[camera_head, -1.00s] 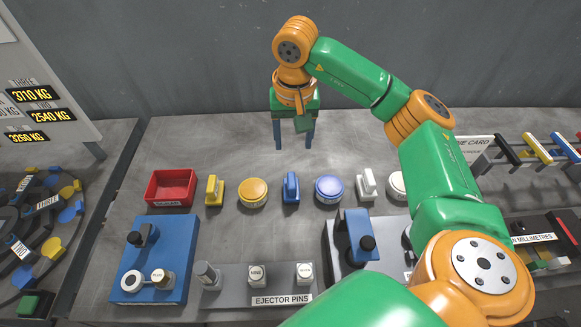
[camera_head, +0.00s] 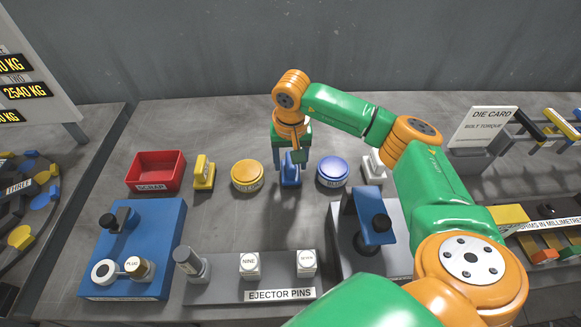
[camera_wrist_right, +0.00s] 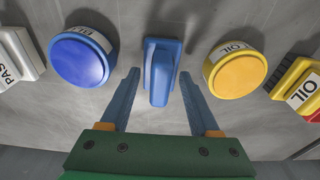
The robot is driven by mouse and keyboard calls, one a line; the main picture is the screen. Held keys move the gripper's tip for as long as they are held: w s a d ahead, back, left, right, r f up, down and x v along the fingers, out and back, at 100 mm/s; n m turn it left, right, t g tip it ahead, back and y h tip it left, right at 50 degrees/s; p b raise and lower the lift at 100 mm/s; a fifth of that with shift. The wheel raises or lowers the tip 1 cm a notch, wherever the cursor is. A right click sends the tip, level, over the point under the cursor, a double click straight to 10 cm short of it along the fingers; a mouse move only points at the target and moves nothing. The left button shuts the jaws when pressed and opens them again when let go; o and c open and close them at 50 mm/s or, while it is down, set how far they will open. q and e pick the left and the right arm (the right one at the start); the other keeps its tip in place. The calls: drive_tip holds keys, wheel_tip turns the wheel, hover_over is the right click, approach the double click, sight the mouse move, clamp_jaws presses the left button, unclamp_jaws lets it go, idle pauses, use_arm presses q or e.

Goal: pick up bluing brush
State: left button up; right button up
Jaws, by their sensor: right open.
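The bluing brush, a blue block with an upright handle, stands on the grey bench between the yellow and blue round tins. In the head view it (camera_head: 290,176) is partly hidden behind my right gripper (camera_head: 291,155). In the right wrist view the brush (camera_wrist_right: 160,70) is upright and centred ahead of my right gripper (camera_wrist_right: 160,76). The two blue fingers are spread wide, with tips near either side of the brush's near end. No contact shows, and nothing is held. My left gripper is not in view.
The yellow OIL tin (camera_head: 247,174) and blue tin (camera_head: 332,171) flank the brush closely. A yellow brush (camera_head: 204,173), a red SCRAP tray (camera_head: 155,186) and a white brush (camera_head: 374,167) stand in the same row. The ejector pin rack (camera_head: 220,292) lies nearer, with bare bench between.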

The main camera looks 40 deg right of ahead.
clamp_jaws()
drive_tip(key=shift+r, duration=0.1)
wheel_tip(320, 180, up, 10)
drive_tip(key=shift+b, duration=0.3)
drive_tip(key=c, duration=0.7)
unclamp_jaws()
clamp_jaws()
